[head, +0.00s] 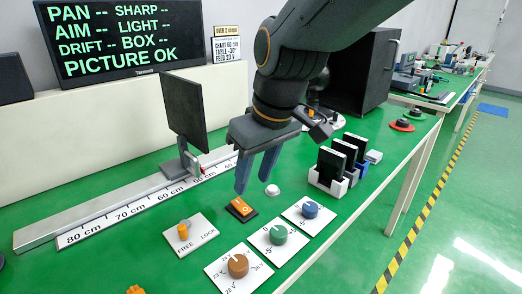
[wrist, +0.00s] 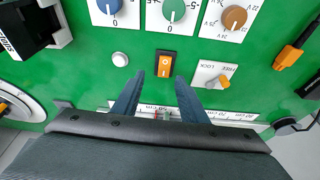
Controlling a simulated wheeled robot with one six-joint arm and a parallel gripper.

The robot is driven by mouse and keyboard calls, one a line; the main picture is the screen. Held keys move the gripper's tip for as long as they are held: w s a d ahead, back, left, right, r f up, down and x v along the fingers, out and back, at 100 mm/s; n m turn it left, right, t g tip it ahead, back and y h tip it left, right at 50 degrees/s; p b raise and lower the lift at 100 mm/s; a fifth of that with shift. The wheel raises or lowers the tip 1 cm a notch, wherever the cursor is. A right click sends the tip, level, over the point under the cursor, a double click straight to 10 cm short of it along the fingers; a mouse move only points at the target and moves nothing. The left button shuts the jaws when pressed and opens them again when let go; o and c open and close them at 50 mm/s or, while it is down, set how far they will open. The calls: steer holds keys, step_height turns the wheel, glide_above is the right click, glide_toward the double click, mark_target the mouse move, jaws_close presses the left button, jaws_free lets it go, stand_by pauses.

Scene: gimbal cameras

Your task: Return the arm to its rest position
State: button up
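My gripper (head: 254,182) hangs from the arm over the green bench, its two blue fingers apart and pointing down. In the wrist view my gripper (wrist: 160,77) is open, with nothing held between the fingers. The orange rocker switch (head: 241,208) lies on the bench just below the fingertips; it also shows in the wrist view (wrist: 165,64), beyond the tips. The arm reaches in from the top of the head view. No rest position is marked in view.
Knobs in blue (head: 310,209), green (head: 278,234) and brown (head: 238,265) stand in front. A FREE/LOCK knob (head: 184,231) is left. A dark upright panel (head: 183,110) stands on the scale rail (head: 128,208). A card rack (head: 329,181) and black box (head: 366,75) are right. The monitor (head: 122,40) reads PICTURE OK.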

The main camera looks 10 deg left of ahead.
steer(key=d+f+m, duration=0.1)
steer(key=d, duration=0.3)
steer(key=s+d+f+m+h, duration=0.1)
steer(key=d+f, duration=0.1)
steer(key=d, duration=0.2)
steer(key=s+d+f+m+g, duration=0.1)
steer(key=d+m, duration=0.1)
steer(key=d, duration=0.1)
steer(key=shift+s+d+f, duration=0.15)
steer(key=shift+d, duration=0.25)
steer(key=s+d+f+m+g+h, duration=0.1)
steer(key=s+d+f+m, duration=0.15)
steer(key=d, duration=0.25)
steer(key=s+d+f+m, duration=0.1)
steer(key=s+d+m, duration=0.1)
steer(key=s+d, duration=0.15)
steer(key=d+r+p, duration=0.5)
steer(key=r+p, duration=0.1)
steer(key=p, duration=0.6)
steer(key=shift+s+d+r+m+h+p, duration=0.25)
steer(key=shift+d+m+h+p, duration=0.1)
steer(key=shift+m+h+p, duration=0.1)
